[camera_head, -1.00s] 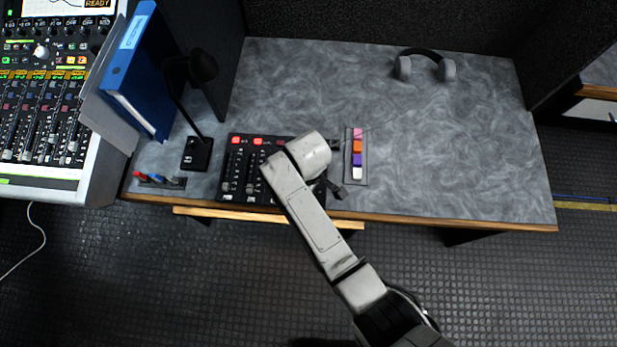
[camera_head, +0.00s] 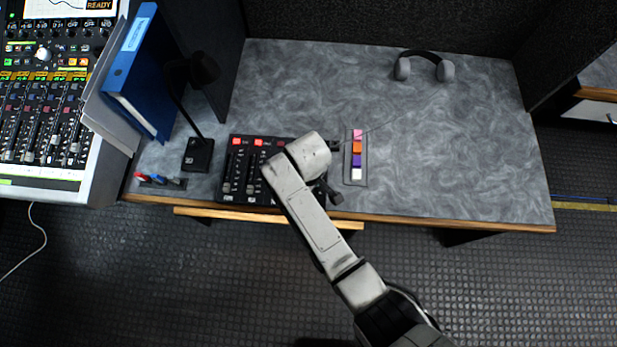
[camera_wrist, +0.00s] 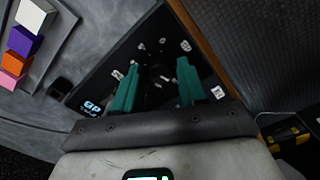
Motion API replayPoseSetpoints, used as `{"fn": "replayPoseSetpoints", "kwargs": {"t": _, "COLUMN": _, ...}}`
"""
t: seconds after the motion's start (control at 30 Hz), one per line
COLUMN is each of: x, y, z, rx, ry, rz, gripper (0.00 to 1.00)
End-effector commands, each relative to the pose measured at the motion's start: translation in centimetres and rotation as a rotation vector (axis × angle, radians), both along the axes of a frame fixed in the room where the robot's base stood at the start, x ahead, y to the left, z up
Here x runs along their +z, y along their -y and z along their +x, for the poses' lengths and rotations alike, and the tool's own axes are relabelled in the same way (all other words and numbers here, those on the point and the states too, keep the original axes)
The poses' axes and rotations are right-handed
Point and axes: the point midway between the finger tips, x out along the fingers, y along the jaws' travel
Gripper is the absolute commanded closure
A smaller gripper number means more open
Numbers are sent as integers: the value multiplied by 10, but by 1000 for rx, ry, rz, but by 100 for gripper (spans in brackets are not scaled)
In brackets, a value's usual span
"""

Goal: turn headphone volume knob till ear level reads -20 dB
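The black control panel (camera_head: 244,180) lies at the desk's front edge, with red buttons and faders on its left part. My arm covers its right part in the head view. In the wrist view the panel (camera_wrist: 137,47) shows white markings and a small lit display (camera_wrist: 90,107), too small and tilted to read. My gripper (camera_wrist: 158,63) points down at this panel with its two teal fingers apart. A dark round shape, seemingly the knob (camera_wrist: 153,79), is between the fingers. I cannot tell whether either finger touches it.
A strip of coloured blocks (camera_head: 357,146) lies just right of the panel. A black microphone base (camera_head: 198,155) and blue binder (camera_head: 140,75) stand to the left, beside a mixing console (camera_head: 40,120). Headphones (camera_head: 445,70) lie at the back. The desk's right side is clear.

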Motion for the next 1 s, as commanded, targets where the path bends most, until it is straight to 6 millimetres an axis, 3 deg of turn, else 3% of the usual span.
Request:
{"fn": "replayPoseSetpoints", "kwargs": {"t": 0.1, "x": 0, "y": 0, "z": 0, "rx": 0, "ry": 0, "rz": 0, "gripper": 48}}
{"fn": "replayPoseSetpoints", "kwargs": {"t": 0.47, "x": 9, "y": 0, "z": 0, "rx": 0, "ry": 2, "rz": 1, "gripper": 48}}
{"fn": "replayPoseSetpoints", "kwargs": {"t": 1.0, "x": 98, "y": 0, "z": 1, "rx": 0, "ry": 1, "rz": 1, "gripper": 48}}
